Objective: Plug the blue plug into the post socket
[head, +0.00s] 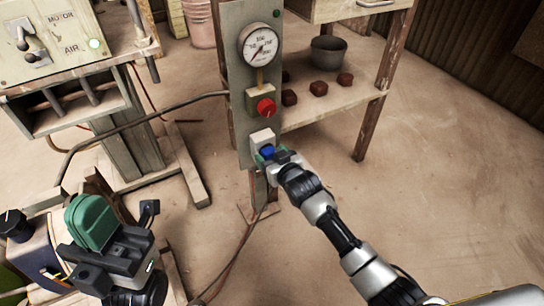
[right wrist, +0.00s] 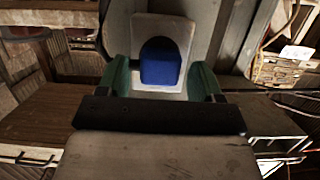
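The blue plug (head: 267,152) is at the white post socket (head: 262,138) low on the grey post. In the right wrist view the plug (right wrist: 161,68) sits against the dark round opening of the white socket plate (right wrist: 178,28), and its inner end is hidden. My right gripper (head: 268,155) is at the socket. Its green fingers (right wrist: 160,75) stand on both sides of the plug, with a narrow gap showing on each side. My left gripper (head: 90,222) is at the lower left, away from the post; its green fingers are seen side-on, so their opening is unclear.
The post carries a gauge (head: 261,45) and a red knob (head: 266,107) above the socket. A shelf (head: 340,98) with a grey bowl (head: 328,51) and several brown blocks stands behind. The MOTOR/AIR machine (head: 70,60) is at left. Open floor lies at right.

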